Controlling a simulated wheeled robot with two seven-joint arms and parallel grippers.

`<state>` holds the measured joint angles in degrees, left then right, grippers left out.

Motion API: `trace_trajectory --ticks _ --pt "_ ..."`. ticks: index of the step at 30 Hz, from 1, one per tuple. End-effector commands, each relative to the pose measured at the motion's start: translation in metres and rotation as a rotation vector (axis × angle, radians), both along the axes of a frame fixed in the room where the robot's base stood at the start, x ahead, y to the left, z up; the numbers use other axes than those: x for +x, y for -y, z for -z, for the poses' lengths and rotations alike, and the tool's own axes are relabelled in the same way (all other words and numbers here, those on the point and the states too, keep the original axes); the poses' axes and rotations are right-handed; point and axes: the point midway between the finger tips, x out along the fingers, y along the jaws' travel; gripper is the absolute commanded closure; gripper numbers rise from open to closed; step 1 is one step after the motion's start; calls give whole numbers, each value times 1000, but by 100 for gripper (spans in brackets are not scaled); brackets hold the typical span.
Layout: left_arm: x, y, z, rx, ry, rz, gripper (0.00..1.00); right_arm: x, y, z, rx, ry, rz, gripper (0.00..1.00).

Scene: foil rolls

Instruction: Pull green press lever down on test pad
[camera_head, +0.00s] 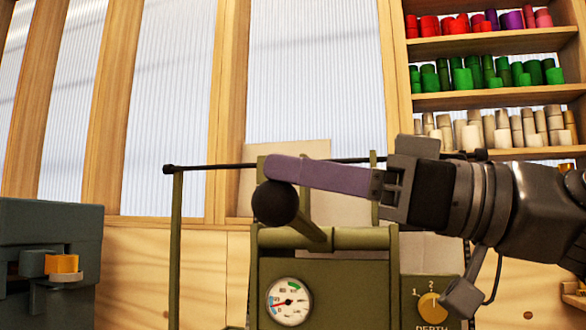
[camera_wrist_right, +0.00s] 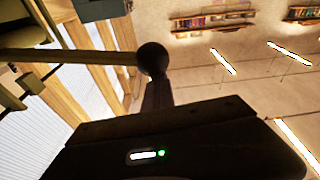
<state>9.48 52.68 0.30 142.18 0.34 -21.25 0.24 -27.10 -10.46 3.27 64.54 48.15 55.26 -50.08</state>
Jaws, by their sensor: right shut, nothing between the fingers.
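The green press lever (camera_head: 312,231) sticks out from the olive press (camera_head: 330,280) and ends in a black ball knob (camera_head: 275,203). My right gripper (camera_head: 278,168) comes in from the right, shut and empty, its purplish fingers pointing left. Its fingertips lie just above the knob in the head view; whether they touch it I cannot tell. In the right wrist view the knob (camera_wrist_right: 152,59) is right at the end of my dark fingers (camera_wrist_right: 158,95), with the olive lever arm (camera_wrist_right: 80,57) running off left. The test pad is not clearly visible. My left gripper is not in view.
The press front carries a round gauge (camera_head: 289,302) and a yellow depth dial (camera_head: 432,308). A thin dark bar (camera_head: 215,168) on olive posts runs behind the knob. A blue-grey machine (camera_head: 45,225) stands at left. Shelves of coloured rolls (camera_head: 490,73) are at back right.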

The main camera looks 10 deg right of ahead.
Motion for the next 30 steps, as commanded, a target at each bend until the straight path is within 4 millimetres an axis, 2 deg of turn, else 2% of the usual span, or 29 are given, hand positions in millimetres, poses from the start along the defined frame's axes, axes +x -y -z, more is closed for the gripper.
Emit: trace_trajectory --ticks 1,15,19,30 --pt "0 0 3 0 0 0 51 4 -1 16 -34 -17 -4 100" --pt "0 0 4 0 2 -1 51 -24 61 18 -10 -5 3 100" --pt "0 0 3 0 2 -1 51 -27 67 18 -8 -2 2 100" --pt "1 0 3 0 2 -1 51 -28 67 16 -4 0 1 100"
